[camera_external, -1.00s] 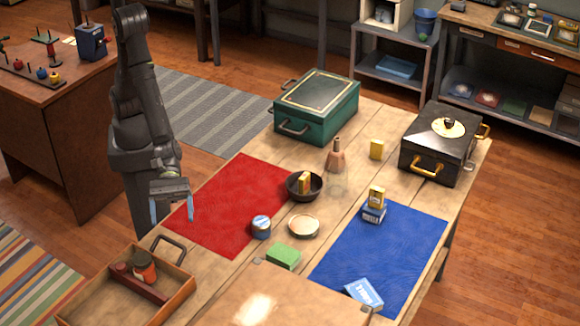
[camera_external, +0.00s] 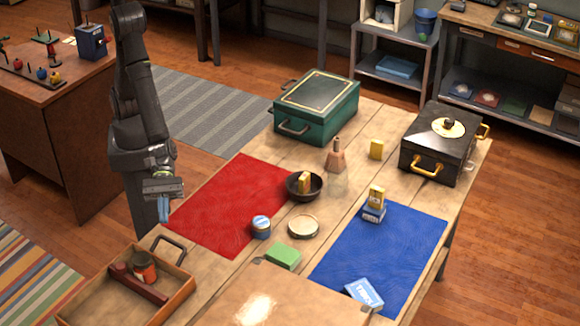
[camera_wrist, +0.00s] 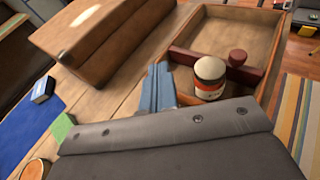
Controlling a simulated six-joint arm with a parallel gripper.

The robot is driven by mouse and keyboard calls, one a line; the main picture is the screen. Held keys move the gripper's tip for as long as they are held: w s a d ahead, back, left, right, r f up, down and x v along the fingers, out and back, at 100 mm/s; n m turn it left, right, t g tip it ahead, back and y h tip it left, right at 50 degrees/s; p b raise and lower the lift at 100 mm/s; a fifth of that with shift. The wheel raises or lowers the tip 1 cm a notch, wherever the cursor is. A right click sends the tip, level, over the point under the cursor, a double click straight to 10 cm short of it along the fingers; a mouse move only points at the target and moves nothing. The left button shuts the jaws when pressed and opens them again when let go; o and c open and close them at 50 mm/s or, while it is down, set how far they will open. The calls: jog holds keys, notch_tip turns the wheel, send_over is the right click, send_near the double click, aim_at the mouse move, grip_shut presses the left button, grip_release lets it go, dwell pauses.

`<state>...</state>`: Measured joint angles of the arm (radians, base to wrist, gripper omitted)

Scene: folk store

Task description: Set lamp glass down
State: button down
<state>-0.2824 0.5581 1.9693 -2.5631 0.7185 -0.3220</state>
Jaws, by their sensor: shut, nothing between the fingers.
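The lamp glass (camera_external: 338,184) is a faint, clear shape, hard to make out. It seems to stand on the wooden table between the copper bottle (camera_external: 336,158) and the blue mat (camera_external: 400,245). My gripper (camera_external: 164,210) is shut and empty, with its blue fingers together. It hangs at the left of the table, near the red mat's (camera_external: 225,215) left corner and well apart from the lamp glass. In the wrist view the closed fingers (camera_wrist: 158,82) point toward the wooden tray (camera_wrist: 255,18). The lamp glass does not show in that view.
The tray holds a jar (camera_external: 144,265) and a dark red bar. A dark bowl (camera_external: 318,187) with a yellow box, a blue tin (camera_external: 261,227), a round lid (camera_external: 303,226) and a green block (camera_external: 284,256) are mid-table. A green case (camera_external: 325,120) and black box (camera_external: 425,160) stand behind.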

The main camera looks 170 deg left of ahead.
aim_at(338, 177)
notch_tip(338, 177, up, 5)
jog(key=s+a+f+m+g, duration=0.3)
jog(key=a+m+g, duration=0.15)
jog(key=m, duration=0.75)
jog(key=s+a+f+m+g, duration=0.25)
jog(key=a+m, duration=0.35)
jog(key=m, duration=0.6)
jog(key=s+a+f+m+g, duration=0.35)
jog(key=a+m, duration=0.25)
jog(key=m, duration=0.6)
jog(key=s+a+r+m+g+y, duration=0.25)
jog(key=a+m+y, duration=0.2)
jog(key=a, duration=0.45)
jog(key=s+a+r+m+g+y, duration=0.1)
jog(key=s+a+r+m+y, duration=0.2)
jog(key=a+m, duration=0.4)
jog(key=s+a+r+m+g+y, duration=0.2)
jog(key=s+a+r+m+y, duration=0.15)
jog(key=a, duration=0.65)
jog(key=shift+h, duration=0.3)
jog(key=a+f, duration=0.1)
jog(key=f, duration=0.3)
jog(key=a+f, duration=0.2)
jog(key=f, duration=0.3)
jog(key=a+f, duration=0.2)
jog(key=f, duration=0.3)
jog(key=shift+w+a+f, duration=0.1)
jog(key=shift+a+f, duration=0.6)
jog(key=shift+a, duration=0.05)
